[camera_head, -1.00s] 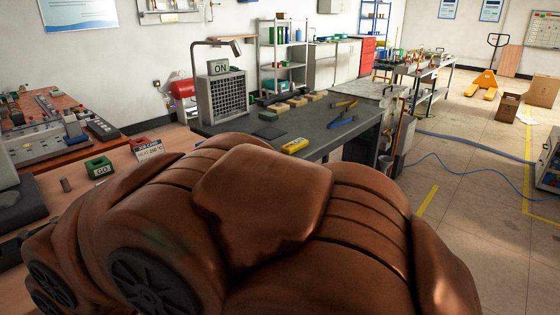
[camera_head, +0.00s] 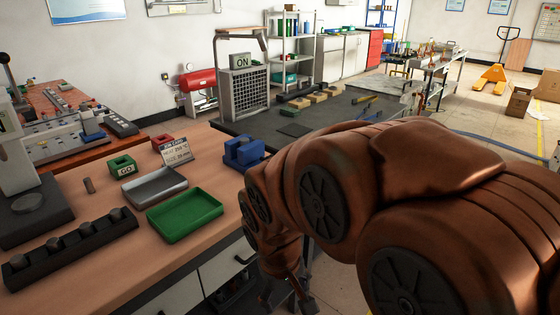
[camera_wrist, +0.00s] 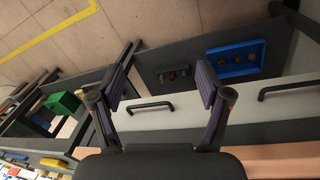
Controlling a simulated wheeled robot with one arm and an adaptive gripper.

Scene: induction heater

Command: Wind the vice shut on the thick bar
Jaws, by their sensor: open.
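The blue vice (camera_head: 243,152) stands on the wooden bench (camera_head: 110,288) at its right end, partly hidden by my arm. I cannot see its winding handle or whether a bar sits in its jaws. A short grey-brown bar (camera_head: 89,185) stands upright on the bench near the green GO block; I cannot tell if it is the thick bar. My gripper (camera_head: 288,300) hangs low beside the bench's front edge, below and apart from the vice. In the wrist view my gripper (camera_wrist: 166,88) is open and empty, with cabinet fronts and handles behind it.
A dark table (camera_head: 320,118) stands behind the vice. The wrist view shows a blue tray (camera_wrist: 235,60) on a lower shelf.

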